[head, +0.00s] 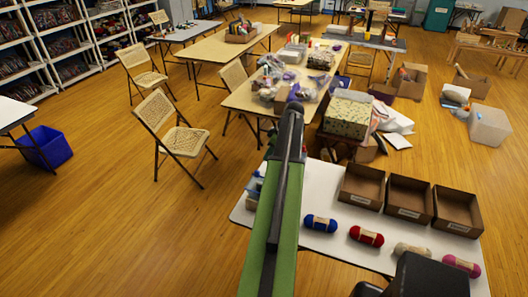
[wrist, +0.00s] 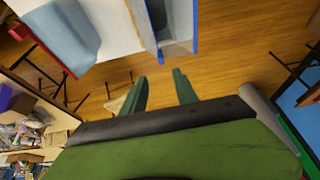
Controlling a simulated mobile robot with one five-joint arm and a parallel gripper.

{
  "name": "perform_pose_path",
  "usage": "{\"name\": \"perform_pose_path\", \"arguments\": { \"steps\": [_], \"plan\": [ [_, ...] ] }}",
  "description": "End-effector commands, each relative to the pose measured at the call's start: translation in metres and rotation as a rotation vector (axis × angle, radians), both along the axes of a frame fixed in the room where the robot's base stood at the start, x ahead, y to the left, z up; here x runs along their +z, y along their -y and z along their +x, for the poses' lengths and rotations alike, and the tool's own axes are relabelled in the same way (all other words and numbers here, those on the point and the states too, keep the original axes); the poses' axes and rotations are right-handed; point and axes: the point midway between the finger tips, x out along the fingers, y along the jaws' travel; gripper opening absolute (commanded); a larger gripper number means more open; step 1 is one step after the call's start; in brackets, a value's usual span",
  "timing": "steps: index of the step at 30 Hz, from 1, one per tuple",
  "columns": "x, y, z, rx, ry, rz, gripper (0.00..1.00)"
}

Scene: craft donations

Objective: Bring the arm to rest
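My green arm reaches up and away through the middle of the head view, over the left part of the white table (head: 300,243). My gripper shows in the wrist view (wrist: 159,75) as two green fingers. They are spread apart with nothing between them, and wooden floor shows beyond. In the head view the fingers cannot be made out at the far end of the arm.
On the white table lie a blue skein (head: 320,223), a red skein (head: 366,236), a cream skein (head: 412,250) and a pink skein (head: 461,265). Three cardboard boxes stand behind them, the left one (head: 362,182) nearest my arm. A cluttered table lies beyond. Open floor is left.

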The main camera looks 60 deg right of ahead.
Motion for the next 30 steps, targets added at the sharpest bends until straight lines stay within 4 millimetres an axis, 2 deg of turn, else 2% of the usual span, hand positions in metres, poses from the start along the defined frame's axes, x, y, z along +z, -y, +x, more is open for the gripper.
{"name": "perform_pose_path", "arguments": {
  "steps": [1, 6, 23, 26, 29, 30],
  "plan": [
    [0.022, 0.000, -0.005, 0.000, 0.000, 0.000, 0.35],
    [0.038, 0.001, -0.014, -0.001, 0.000, -0.001, 0.35],
    [0.035, 0.000, -0.012, 0.005, 0.000, 0.000, 0.35],
    [0.027, -0.015, 0.020, 0.053, 0.000, 0.000, 0.35],
    [0.014, -0.050, 0.083, 0.152, 0.000, 0.000, 0.35],
    [0.008, -0.071, 0.112, 0.201, 0.000, 0.000, 0.35]
  ]
}}
